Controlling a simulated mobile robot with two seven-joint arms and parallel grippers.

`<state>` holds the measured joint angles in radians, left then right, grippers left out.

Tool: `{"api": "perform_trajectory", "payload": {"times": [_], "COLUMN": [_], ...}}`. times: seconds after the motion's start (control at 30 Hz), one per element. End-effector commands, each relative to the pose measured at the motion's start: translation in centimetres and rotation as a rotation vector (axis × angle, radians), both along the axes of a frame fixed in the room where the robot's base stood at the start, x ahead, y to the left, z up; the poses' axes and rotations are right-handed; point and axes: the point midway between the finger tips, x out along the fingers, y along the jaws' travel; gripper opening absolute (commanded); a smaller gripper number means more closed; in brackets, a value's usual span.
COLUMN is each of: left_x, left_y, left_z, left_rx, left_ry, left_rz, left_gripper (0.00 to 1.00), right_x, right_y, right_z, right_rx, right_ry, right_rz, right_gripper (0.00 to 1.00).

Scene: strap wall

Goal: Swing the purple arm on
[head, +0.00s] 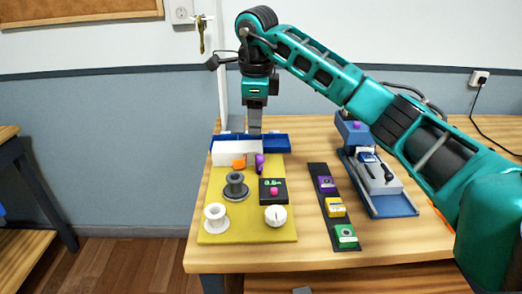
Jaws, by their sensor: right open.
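A small upright purple arm (259,162) stands at the back of the yellow board (218,180), at the right end of a white block (228,158). My right gripper (254,130) points straight down behind and above it, over the blue tray, and looks apart from the purple arm. Its jaws are open, though the gap between the fingers is hard to see from here. Nothing shows between them. The lower fingertips are close to the tray and white block; contact cannot be told. My left gripper is not in view.
A blue tray (277,142) lies behind. To the right are a dark strip (332,219) with coloured blocks and a blue-grey device (378,180).

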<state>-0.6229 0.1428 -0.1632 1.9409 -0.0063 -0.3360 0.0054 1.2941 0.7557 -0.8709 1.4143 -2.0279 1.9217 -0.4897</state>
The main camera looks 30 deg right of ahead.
Motion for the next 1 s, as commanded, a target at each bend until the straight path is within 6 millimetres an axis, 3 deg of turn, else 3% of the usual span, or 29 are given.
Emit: {"api": "perform_trajectory", "payload": {"times": [0.17,0.7,1.0], "left_x": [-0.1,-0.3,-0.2], "left_y": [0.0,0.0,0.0], "left_z": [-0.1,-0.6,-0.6], "left_rx": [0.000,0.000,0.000], "left_ry": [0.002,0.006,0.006], "left_rz": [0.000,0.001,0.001], "left_gripper": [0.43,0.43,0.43], "right_x": [-0.1,1.4,1.8], "right_y": [-1.3,-2.3,-2.5], "right_z": [0.1,-9.7,-11.8], "right_rx": [-0.044,-0.040,-0.039], "right_ry": [0.004,0.003,0.001], "right_rz": [-0.022,-0.020,-0.018], "right_gripper": [0.50,0.50,0.50]}}
